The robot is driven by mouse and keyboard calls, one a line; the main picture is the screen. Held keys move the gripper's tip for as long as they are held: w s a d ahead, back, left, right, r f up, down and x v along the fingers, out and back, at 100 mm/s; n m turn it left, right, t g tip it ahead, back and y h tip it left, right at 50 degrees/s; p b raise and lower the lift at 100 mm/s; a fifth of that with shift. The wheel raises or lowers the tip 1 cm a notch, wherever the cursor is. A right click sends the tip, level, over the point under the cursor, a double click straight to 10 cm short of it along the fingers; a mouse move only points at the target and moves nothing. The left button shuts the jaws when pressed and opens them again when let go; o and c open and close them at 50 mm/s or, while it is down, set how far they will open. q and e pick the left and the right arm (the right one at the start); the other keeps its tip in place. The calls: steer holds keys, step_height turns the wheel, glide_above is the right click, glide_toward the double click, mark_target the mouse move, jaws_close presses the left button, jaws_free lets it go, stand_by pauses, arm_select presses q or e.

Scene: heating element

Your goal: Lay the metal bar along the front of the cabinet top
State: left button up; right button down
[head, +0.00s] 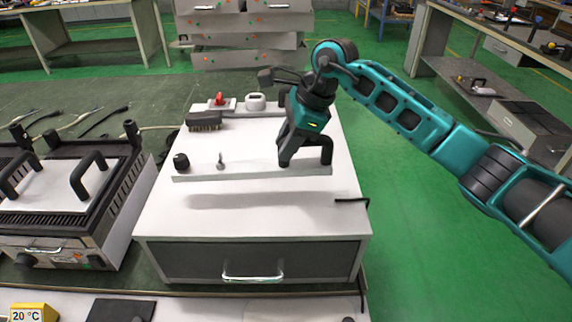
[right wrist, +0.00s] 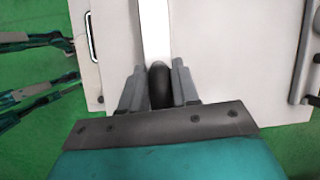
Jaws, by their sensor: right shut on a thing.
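The metal bar (head: 250,172) is a long, thin pale strip. It lies left to right above the front half of the white cabinet top (head: 250,218), and a shadow falls on the top below it. My right gripper (head: 305,158) points down at the bar's right end and is shut on it. In the right wrist view the bar (right wrist: 155,28) runs away from the fingers (right wrist: 160,88), with a dark rounded piece between them. The cabinet has a dark drawer front (head: 310,260) with a silver handle. My left gripper is not in the head view.
A black knob (head: 181,161) and a small metal pin (head: 220,160) show just behind the bar. A brush (head: 204,121), a red switch (head: 220,100) and a white device (head: 256,102) stand at the back. A grill (head: 75,190) stands left. The cabinet top's front strip is clear.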

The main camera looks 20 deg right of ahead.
mark_target(290, 162)
step_height(290, 162, down, 6)
steer(key=shift+f, duration=0.1)
steer(key=c, duration=0.8)
jaws_free()
steer(key=shift+c, duration=0.2)
steer(key=v, duration=1.2)
